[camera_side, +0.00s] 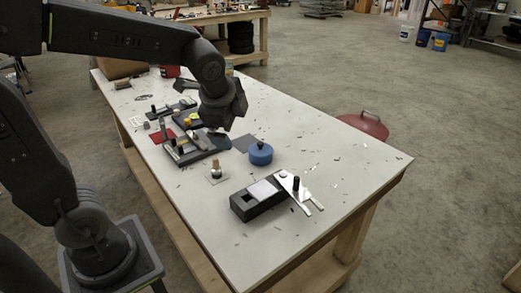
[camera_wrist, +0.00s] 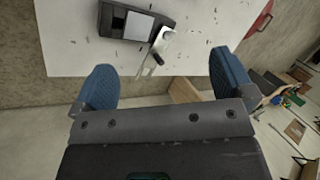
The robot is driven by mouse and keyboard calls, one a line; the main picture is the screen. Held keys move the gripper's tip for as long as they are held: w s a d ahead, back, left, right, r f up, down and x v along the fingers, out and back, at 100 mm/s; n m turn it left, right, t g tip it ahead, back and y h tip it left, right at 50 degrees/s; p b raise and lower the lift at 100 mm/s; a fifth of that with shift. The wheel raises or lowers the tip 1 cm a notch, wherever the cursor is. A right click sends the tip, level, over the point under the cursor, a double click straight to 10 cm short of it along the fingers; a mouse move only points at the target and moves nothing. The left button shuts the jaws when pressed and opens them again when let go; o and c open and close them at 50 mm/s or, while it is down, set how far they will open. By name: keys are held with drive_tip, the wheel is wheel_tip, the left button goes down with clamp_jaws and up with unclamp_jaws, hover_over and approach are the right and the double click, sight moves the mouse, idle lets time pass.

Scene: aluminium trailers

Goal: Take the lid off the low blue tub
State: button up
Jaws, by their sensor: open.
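The low blue tub (camera_side: 261,157) stands on the white table, right of my wrist in the side view. Its lid is on, with a dark knob (camera_side: 260,145) on top. My gripper (camera_wrist: 160,62) is open and empty in the wrist view, its two blue fingers wide apart. In the side view my gripper is above the table, left of the tub and apart from it; its fingertips are hard to make out there. The tub does not show in the wrist view.
A black block (camera_side: 247,207) with a pale plate and a metal forked bracket (camera_side: 300,192) lie nearer the front. A small knobbed piece (camera_side: 216,173) and dark trays (camera_side: 190,150) sit left of the tub. Small shavings are scattered about. The right of the table is mostly clear.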

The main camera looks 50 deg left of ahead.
drive_tip(key=w+a+f+m+y, duration=0.1)
drive_tip(key=w+a+f+m, duration=0.2)
drive_tip(key=w+m, duration=0.35)
drive_tip(key=m+g+y, duration=0.1)
drive_tip(key=m+y, duration=0.1)
drive_tip(key=m, duration=0.5)
approach(261, 143)
drive_tip(key=x, duration=0.5)
drive_tip(key=shift+s+f, duration=0.1)
drive_tip(key=shift+f, duration=0.05)
drive_tip(key=shift+x, duration=2.6)
drive_tip(key=shift+c, duration=0.3)
drive_tip(key=c, duration=0.6)
